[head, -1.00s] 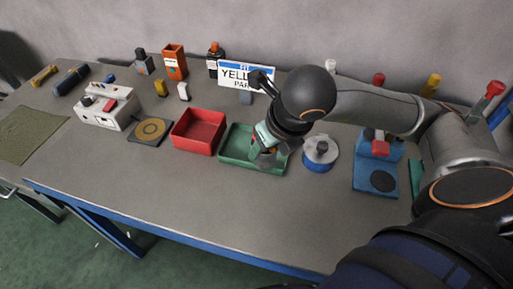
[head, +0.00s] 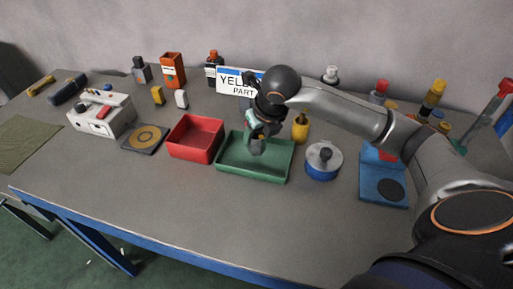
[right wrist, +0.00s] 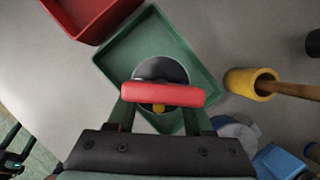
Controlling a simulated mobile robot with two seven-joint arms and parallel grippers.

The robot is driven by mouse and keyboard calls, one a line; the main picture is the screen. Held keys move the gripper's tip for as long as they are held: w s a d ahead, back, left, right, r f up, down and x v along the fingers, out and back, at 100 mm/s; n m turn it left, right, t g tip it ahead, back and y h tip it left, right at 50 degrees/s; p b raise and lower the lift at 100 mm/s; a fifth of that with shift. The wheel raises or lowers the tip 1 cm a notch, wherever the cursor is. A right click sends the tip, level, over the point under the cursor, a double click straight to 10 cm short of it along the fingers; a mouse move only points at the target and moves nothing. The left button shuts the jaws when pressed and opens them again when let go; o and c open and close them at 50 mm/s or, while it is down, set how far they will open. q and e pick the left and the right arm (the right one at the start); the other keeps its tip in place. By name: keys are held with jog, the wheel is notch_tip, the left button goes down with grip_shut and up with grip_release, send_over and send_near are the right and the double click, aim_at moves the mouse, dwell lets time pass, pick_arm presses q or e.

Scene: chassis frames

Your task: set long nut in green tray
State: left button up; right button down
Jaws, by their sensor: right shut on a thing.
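My right gripper (head: 257,147) is over the green tray (head: 235,170). In the right wrist view, a red bar (right wrist: 165,94), apparently the long nut, lies crosswise at the fingertips, and the gripper is shut on it. A small yellow part (right wrist: 158,108) shows just below the bar. The green tray also shows in the wrist view (right wrist: 118,60), with a dark round patch (right wrist: 160,70) beyond the bar, partly hidden by it. In the head view the fingers hide most of the held thing, and its height over the tray floor is hard to tell. My left gripper is not in view.
A red bin (head: 196,138) stands just left of the tray. A yellow-headed tool (head: 301,128) stands behind its right side, and a blue-and-white pot (head: 323,161) to its right. A blue stand (head: 372,185) is farther right. The table front is clear.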

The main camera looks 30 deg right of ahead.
aim_at(256, 144)
jog(key=f, duration=0.1)
jog(key=f+b, duration=0.1)
jog(key=f, duration=0.1)
jog(key=shift+w+d+f+b, duration=0.15)
jog(key=shift+w+f+b, duration=0.1)
jog(key=shift+f+b, duration=0.15)
jog(key=shift+r, duration=0.1)
jog(key=shift+c, duration=1.5)
grip_release()
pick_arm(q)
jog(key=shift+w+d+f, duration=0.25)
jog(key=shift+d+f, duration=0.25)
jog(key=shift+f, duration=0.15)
pick_arm(e)
jog(key=shift+s+r, duration=0.15)
jog(key=shift+r, duration=0.25)
jog(key=v, duration=0.9)
jog(key=shift+s+r+p, duration=0.15)
jog(key=shift+r+p, duration=0.15)
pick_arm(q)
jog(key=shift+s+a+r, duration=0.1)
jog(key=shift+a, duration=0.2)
pick_arm(e)
jog(key=shift+v, duration=0.8)
